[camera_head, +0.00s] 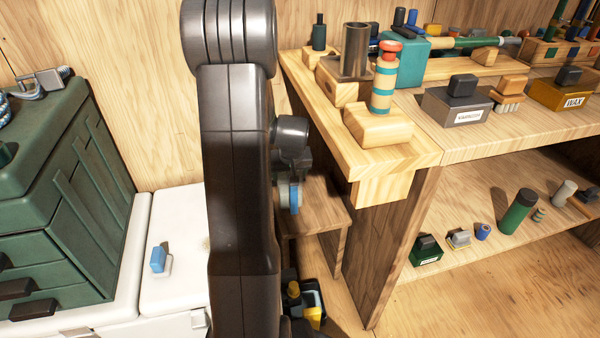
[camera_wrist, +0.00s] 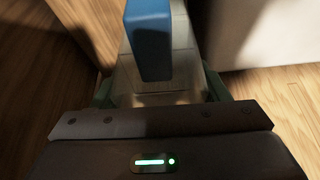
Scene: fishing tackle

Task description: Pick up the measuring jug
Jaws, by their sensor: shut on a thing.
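In the wrist view, the measuring jug (camera_wrist: 183,62) appears as a pale, see-through body with a blue upright part (camera_wrist: 148,40), likely its handle. My gripper (camera_wrist: 160,88) is shut on it, with a greenish finger at each side of the pale body. The jug's lower part and its rim are hard to make out in the shadow. In the head view, my dark arm stands in front of the middle of the scene, and I cannot make out the jug or the fingertips clearly there.
A wooden bench (camera_head: 400,150) with tackle stands right of my arm, over a lower shelf (camera_head: 460,255). A small stool (camera_head: 320,215) is behind the arm. A green tackle box (camera_head: 70,200) and a white chest (camera_head: 180,285) bearing a blue-and-white item (camera_head: 160,260) are left.

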